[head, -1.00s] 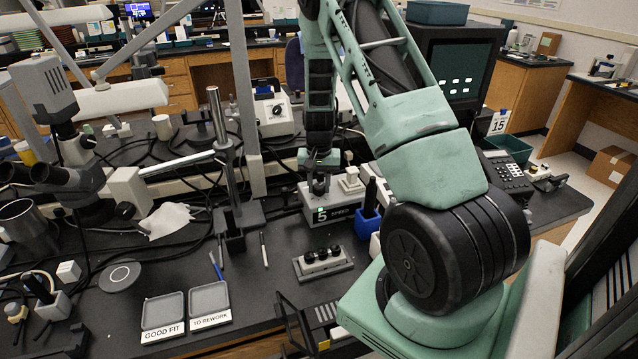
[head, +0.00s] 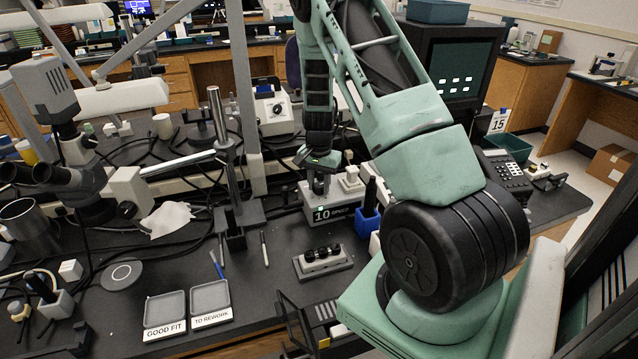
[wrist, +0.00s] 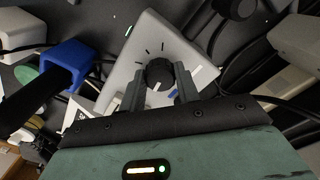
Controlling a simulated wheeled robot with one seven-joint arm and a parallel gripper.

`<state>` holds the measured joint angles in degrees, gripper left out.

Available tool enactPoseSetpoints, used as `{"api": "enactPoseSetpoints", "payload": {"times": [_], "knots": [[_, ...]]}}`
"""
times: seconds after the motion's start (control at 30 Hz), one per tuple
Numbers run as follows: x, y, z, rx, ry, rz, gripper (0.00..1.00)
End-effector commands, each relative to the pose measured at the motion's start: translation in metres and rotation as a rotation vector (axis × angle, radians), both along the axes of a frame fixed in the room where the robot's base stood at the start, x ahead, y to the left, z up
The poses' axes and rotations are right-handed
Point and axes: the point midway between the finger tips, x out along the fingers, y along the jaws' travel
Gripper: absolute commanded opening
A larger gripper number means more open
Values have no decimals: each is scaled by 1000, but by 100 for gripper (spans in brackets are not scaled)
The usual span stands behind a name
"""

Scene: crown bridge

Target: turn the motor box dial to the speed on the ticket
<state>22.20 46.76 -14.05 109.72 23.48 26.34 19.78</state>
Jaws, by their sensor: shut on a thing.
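The motor box (head: 345,204) is a light grey box on the dark bench, with "10" and "SPEED" readable on its front. In the wrist view its top face (wrist: 150,40) shows a round black dial (wrist: 160,73) with dark tick marks around it and a pale pointer line. My gripper (head: 319,188) points down over the box. In the wrist view my gripper (wrist: 161,86) has one finger on each side of the dial and is shut on it. The fingers hide part of the dial's rim. A white card (head: 499,121) reading "15" stands at the right by the dark monitor.
A blue holder (head: 368,222) stands close to the box's right side. A grey block with black knobs (head: 322,262) sits in front. Two trays, labelled GOOD FIT (head: 165,310) and TO REWORK (head: 209,297), lie at the front left. A metal post stand (head: 222,150) rises left of the box.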

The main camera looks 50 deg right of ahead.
Motion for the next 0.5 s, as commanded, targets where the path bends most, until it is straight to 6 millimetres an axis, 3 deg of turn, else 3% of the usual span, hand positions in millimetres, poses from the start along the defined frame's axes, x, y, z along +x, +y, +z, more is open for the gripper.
{"api": "enactPoseSetpoints", "payload": {"times": [0.13, 0.17, 0.23, 0.5], "knots": [[1, -1, 1, -2, -3, 1, 9], [1, -1, 1, -2, -3, 1, 37], [1, -1, 1, -2, -3, 1, 54], [0, 0, 1, -1, -1, 1, 54]]}}
